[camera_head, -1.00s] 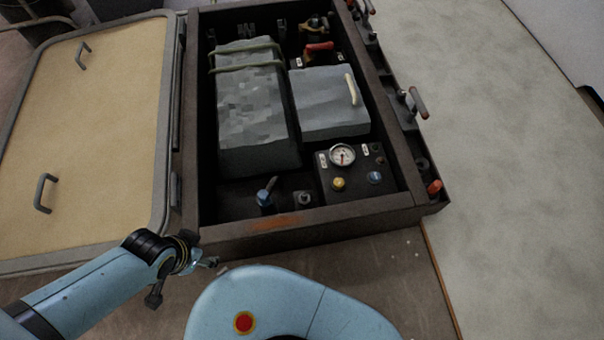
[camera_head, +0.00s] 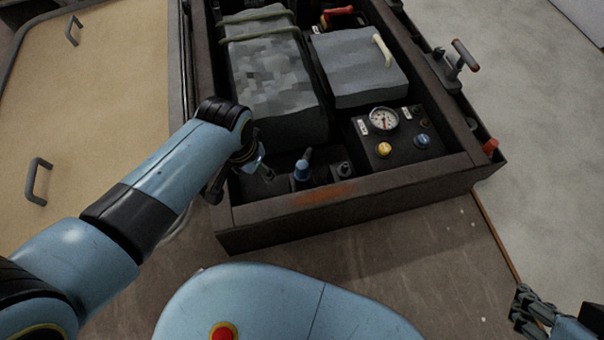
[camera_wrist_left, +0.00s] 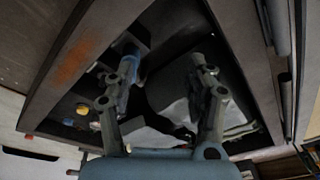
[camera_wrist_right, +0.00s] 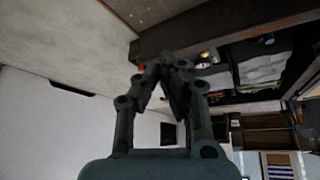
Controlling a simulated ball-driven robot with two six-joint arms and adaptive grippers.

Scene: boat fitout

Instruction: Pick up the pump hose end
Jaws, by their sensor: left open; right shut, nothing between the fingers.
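In the left wrist view the blue fitting (camera_wrist_left: 126,88) shows partly behind the left-hand finger of the open left gripper (camera_wrist_left: 166,64). My right gripper (camera_head: 528,308) is shut and empty at the lower right; its closed fingers show in the right wrist view (camera_wrist_right: 172,68).
The box rim (camera_head: 350,213) surrounds the fitting. A grey block (camera_head: 270,80), a lidded grey box (camera_head: 355,62) and a gauge panel (camera_head: 390,145) fill the inside. A small dark fitting (camera_head: 345,170) stands right of the blue one. An open lid (camera_head: 100,110) lies at left.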

